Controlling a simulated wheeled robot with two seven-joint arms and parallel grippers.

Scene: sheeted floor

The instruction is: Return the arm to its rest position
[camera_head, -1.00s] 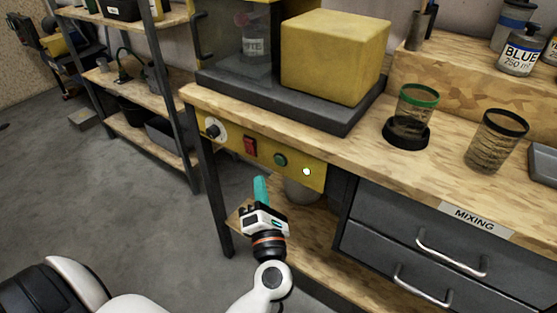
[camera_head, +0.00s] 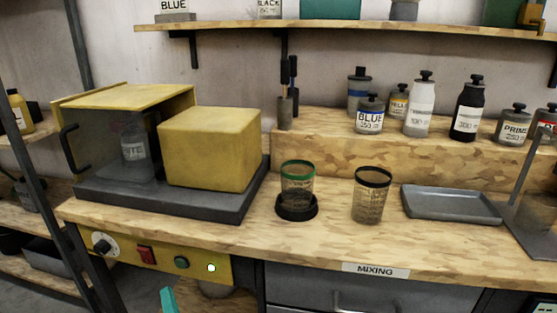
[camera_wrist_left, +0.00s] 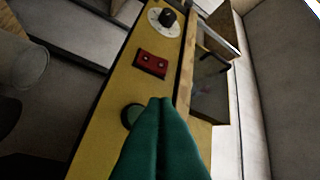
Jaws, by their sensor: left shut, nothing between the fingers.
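My left gripper (camera_head: 168,299) shows only as teal fingertips at the bottom edge of the head view, below the yellow control panel (camera_head: 127,252). In the left wrist view its fingers (camera_wrist_left: 163,102) are pressed together with nothing between them. They overlap the round green button (camera_wrist_left: 131,116) in that picture; whether they touch it I cannot tell. The red switch (camera_wrist_left: 152,62) and the dial (camera_wrist_left: 166,18) lie beyond the fingertips. In the head view a small light (camera_head: 212,268) on the panel glows green-white. The rest of my left arm is hidden below the frame.
The yellow and grey machine (camera_head: 213,150) stands on the bench's left, a bottle (camera_head: 134,140) behind its clear door. A green-rimmed cup (camera_head: 297,182) sits on a black base, beside a black-rimmed cup (camera_head: 371,195) and a grey tray (camera_head: 450,204). Several bottles stand behind on the raised shelf.

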